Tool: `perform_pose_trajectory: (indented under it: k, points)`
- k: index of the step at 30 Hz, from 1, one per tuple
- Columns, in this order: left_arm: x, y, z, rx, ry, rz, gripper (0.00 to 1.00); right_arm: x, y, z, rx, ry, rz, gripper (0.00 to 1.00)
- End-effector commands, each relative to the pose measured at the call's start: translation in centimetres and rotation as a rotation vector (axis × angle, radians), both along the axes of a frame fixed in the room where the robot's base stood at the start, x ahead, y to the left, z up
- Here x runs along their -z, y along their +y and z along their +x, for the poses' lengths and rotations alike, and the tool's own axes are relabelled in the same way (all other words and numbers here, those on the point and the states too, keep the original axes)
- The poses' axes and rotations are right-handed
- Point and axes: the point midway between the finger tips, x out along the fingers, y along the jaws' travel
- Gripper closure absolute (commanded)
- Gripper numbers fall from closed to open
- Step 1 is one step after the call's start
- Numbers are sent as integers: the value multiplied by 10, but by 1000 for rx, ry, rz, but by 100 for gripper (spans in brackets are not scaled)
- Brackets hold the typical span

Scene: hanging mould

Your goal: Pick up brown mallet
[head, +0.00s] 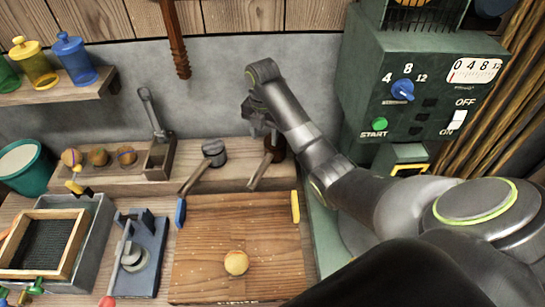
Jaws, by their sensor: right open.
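The brown mallet (275,149) is on the wooden ledge behind the wooden board. Its dark brown head is toward the wall, and its lighter handle (260,172) slants down and left toward me. My right gripper (260,130) is just above and slightly left of the mallet head. The gripper is open with nothing visible between its fingers, which are small and dark here. It partly overlaps the mallet head in the picture, and I cannot tell whether they touch. My left gripper is out of view.
A grey-headed mallet (213,150) lies left of the brown one. The wooden board (215,250) in front carries a round tan ball (236,262). A green control machine (375,90) stands at right. A dark brown rod (176,45) hangs on the wall.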

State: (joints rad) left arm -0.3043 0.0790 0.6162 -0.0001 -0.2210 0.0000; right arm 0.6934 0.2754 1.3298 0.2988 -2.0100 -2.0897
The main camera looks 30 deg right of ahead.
Motion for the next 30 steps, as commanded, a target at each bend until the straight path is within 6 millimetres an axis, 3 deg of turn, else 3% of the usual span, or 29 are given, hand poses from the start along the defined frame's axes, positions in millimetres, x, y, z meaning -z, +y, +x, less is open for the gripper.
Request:
perform_pose_trajectory:
  k: [1,4,9,17,25,30]
  points:
    - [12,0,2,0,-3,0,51,15,0,0,0,1,0,53]
    - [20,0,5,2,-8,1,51,37,0,-1,1,4,0,53]
    - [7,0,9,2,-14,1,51,61,0,-1,1,4,0,53]
    - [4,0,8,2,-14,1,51,79,-1,0,1,1,0,53]
    - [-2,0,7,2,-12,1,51,116,-4,-1,1,3,0,53]
    - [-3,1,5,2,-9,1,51,127,-4,-1,0,1,-1,53]
